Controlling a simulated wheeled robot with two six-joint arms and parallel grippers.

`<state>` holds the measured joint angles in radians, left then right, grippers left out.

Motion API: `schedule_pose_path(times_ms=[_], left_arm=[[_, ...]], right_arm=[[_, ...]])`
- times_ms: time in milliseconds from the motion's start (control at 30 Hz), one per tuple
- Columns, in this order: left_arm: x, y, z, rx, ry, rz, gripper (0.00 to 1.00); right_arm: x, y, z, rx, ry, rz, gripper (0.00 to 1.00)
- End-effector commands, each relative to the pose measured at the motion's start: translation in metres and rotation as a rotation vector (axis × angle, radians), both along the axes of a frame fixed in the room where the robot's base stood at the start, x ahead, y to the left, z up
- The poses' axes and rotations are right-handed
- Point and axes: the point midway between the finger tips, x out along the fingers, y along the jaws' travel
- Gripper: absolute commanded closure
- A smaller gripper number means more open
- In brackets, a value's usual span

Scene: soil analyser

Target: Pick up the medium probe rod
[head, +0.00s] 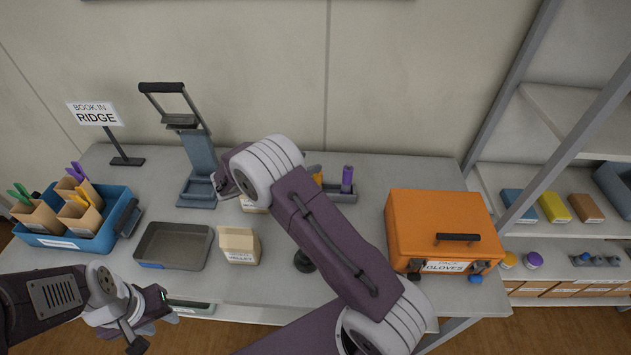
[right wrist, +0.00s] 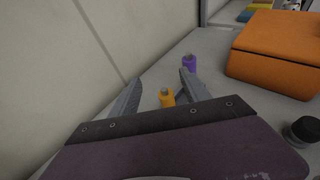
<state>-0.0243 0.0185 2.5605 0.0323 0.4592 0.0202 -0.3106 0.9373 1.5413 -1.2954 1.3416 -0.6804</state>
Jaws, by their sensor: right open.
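A grey rack (head: 341,197) at the back of the table holds a purple rod (head: 347,179); an orange one (head: 316,175) shows just left of it, partly behind my right arm. I cannot tell which is the medium probe rod. In the right wrist view, my right gripper (right wrist: 160,77) is open, with the orange rod (right wrist: 167,97) showing between its fingers, apparently ungripped. The purple rod (right wrist: 188,63) is beyond, by the right fingertip.
An orange case (head: 438,219) stands right of the rack. A grey tray (head: 173,246), a paper carton (head: 239,245) and a blue-grey press (head: 199,156) stand left of it. A blue bin (head: 125,200) with pots is far left. A dark knob (head: 304,262) is below my right arm.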

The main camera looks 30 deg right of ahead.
Motion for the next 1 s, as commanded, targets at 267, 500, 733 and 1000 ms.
schedule_pose_path(times_ms=[267,500,733,1000], left_arm=[[0.0,0.0,0.0,0.0,0.0,0.0,0.64],[0.0,0.0,0.002,0.0,0.0,0.0,0.64],[0.0,0.0,0.007,0.0,-0.001,0.0,0.64],[0.0,0.0,0.009,0.0,0.0,0.0,0.64]], right_arm=[[0.0,-0.001,-0.067,-0.001,0.005,0.0,0.46],[0.003,-0.013,-0.075,0.0,0.001,-0.002,0.46],[0.009,-0.045,-0.086,0.0,0.003,-0.005,0.46],[0.017,-0.07,-0.096,0.001,0.001,-0.001,0.46]])
